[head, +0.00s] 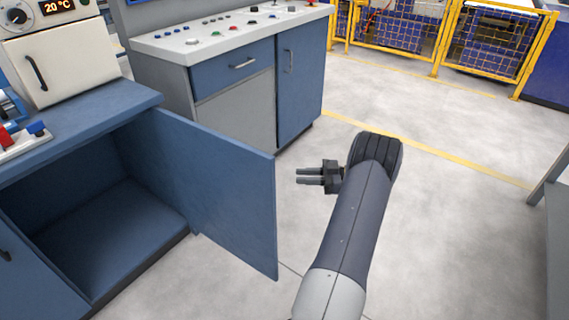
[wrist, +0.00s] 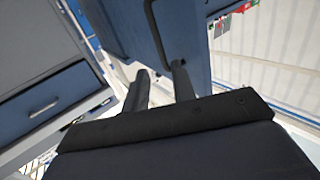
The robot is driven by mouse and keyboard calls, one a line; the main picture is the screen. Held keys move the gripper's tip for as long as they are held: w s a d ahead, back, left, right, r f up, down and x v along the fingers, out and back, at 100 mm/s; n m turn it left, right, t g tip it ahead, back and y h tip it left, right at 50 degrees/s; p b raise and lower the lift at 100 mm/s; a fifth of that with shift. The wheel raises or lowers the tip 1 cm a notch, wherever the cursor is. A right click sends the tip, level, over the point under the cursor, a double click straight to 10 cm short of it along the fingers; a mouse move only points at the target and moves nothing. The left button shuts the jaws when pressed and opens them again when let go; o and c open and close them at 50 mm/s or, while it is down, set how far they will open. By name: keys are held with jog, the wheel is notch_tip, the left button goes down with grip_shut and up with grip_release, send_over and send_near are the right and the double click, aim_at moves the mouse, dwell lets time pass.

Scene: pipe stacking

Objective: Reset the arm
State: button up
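My gripper (head: 303,176) is in the middle of the head view, at the end of my dark arm, pointing left. It is in free air just right of the open blue cabinet door (head: 232,200). In the wrist view my gripper (wrist: 160,88) shows two dark fingers with a gap between them and nothing held. Behind the fingers in the wrist view is a blue panel with a dark handle (wrist: 153,30). I cannot tell whether a finger touches it.
The open blue cabinet (head: 110,240) on the left is empty where I see inside. A control console (head: 235,40) stands behind. A yellow fence (head: 435,50) is at the back right. A grey table (head: 556,230) edges the right. The floor between is clear.

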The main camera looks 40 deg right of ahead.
jog(key=b+x, duration=0.1)
jog(key=x, duration=0.9)
jog(key=shift+w+a, duration=0.2)
jog(key=shift+a, duration=0.3)
jog(key=shift+s+d, duration=0.1)
